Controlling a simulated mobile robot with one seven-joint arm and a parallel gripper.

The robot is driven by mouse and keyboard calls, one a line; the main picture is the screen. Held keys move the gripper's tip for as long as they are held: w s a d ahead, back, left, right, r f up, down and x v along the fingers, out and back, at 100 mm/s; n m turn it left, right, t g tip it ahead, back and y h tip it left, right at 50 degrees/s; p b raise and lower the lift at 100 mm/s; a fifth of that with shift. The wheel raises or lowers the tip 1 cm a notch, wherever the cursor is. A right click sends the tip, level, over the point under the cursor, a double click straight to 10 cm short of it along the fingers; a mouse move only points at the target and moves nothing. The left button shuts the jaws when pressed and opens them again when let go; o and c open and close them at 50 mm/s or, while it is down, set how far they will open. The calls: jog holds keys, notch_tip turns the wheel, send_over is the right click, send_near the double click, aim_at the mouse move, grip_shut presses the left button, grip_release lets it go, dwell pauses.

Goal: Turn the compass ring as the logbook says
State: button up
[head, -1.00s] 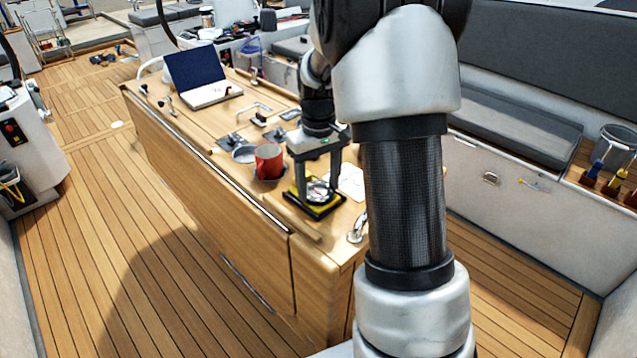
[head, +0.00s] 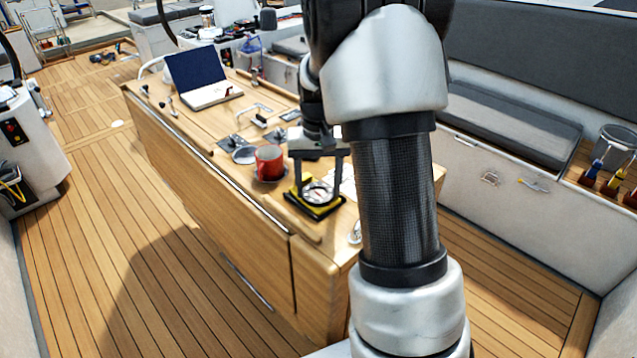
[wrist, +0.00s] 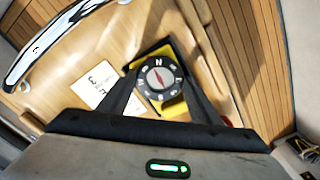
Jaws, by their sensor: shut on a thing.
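The compass (head: 315,200) lies on the wooden cockpit table, with a black and yellow base and a dark lettered ring (wrist: 160,78) around a white dial with a red needle. My gripper (head: 319,188) reaches down from above, and its two fingers are closed on opposite sides of the ring. In the wrist view the fingers (wrist: 158,85) flank the ring, and an N shows near its top. A white paper (wrist: 93,88) with dark writing lies beside the compass; the writing is too small to read surely. I cannot tell whether it is the logbook.
A red mug (head: 269,161) stands close to the left of the compass. An open logbook or laptop-like item with a dark blue panel (head: 193,69) is at the table's far end. A metal rail (wrist: 50,45) curves near the table edge.

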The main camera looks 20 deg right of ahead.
jog(key=shift+m, duration=1)
jog(key=o, duration=1.1)
jog(key=shift+c, duration=0.2)
jog(key=shift+a, duration=0.1)
